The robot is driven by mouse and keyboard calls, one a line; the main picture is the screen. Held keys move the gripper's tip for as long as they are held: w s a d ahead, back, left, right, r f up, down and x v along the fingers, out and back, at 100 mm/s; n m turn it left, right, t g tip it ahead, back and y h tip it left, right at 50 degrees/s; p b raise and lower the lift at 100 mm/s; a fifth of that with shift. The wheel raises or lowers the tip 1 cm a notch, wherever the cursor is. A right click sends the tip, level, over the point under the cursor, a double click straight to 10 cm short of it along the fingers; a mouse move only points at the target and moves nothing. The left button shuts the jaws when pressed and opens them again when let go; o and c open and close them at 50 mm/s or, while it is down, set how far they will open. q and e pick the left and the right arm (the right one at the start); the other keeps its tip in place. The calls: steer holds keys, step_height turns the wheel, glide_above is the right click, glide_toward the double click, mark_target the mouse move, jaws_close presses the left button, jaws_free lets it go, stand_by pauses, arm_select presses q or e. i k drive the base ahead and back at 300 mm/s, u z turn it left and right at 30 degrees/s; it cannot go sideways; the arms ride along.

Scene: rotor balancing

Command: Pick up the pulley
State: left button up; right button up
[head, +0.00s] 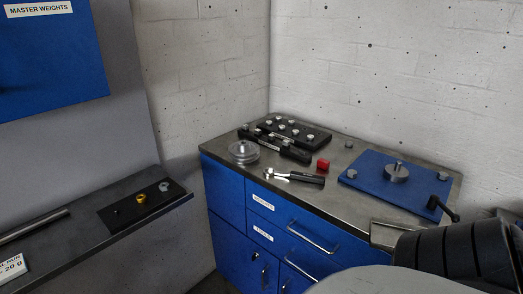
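A silver, round, stepped disc that looks like the pulley (243,152) lies flat on the grey top of the blue cabinet, near its left front edge. Another silver round piece with a short upright stub (397,172) sits on the blue plate (365,180) at the right of the same top. Neither of my grippers can be made out in the head view. Nothing touches the pulley from above.
Behind the pulley are black trays (293,133) with several silver parts. A lower dark bench (75,235) holds a black mat at left. Concrete walls stand behind.

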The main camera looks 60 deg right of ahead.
mark_target(243, 151)
steer(key=u, duration=0.05)
steer(key=k, duration=0.35)
steer(key=z, duration=1)
